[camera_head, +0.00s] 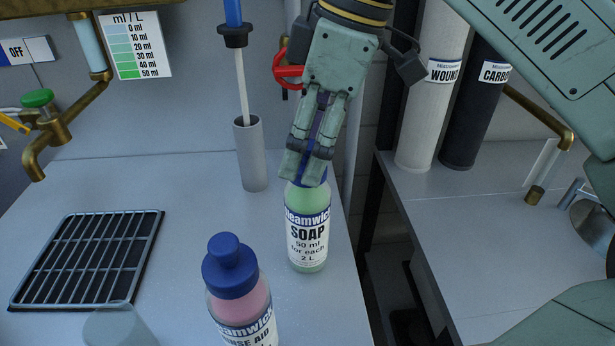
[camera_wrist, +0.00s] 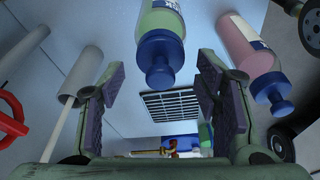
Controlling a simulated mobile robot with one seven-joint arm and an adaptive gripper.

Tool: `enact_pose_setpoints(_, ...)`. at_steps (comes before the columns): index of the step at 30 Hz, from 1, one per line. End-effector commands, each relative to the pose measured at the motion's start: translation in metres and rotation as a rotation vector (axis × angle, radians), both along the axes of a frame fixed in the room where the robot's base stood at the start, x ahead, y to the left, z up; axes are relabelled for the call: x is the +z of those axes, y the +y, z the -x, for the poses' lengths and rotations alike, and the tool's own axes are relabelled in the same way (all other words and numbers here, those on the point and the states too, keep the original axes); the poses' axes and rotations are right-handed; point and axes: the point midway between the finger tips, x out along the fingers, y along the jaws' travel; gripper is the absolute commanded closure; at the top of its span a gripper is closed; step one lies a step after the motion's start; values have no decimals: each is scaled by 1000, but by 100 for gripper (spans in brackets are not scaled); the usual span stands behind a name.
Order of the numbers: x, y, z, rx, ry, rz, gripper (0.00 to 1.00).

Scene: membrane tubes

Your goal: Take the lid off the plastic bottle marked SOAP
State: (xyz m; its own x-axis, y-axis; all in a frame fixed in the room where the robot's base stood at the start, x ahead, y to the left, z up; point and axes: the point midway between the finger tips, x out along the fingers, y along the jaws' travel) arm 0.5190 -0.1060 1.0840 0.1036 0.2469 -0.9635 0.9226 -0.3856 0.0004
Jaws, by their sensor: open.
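The bottle marked SOAP (camera_head: 307,240), with green liquid, stands upright on the counter in the head view. Its blue lid (camera_wrist: 159,62) shows in the wrist view, between and a little beyond the two fingers. In the head view my fingers hide most of this lid. My gripper (camera_head: 305,167) is above the bottle's top, pointing down at it. In the wrist view my gripper (camera_wrist: 165,90) is open, with a finger on each side and a gap to the lid. Whether any finger touches the lid cannot be told.
A pink rinse aid bottle (camera_head: 238,290) with a blue lid stands in front and left of the SOAP bottle. A grey tube holder (camera_head: 251,155) with a rod stands behind left. A drain grate (camera_head: 88,258) is at left. The counter's right edge is close, with a gap beyond.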

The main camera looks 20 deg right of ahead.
Motion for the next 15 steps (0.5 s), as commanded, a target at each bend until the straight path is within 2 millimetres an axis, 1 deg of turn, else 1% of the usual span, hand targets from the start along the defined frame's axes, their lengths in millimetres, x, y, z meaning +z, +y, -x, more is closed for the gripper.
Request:
enact_pose_setpoints(1,-4,0,0,-1,0,1,42)
enact_pose_setpoints(10,-3,1,0,0,0,0,43)
enact_pose_setpoints(15,-3,1,0,0,0,0,54)
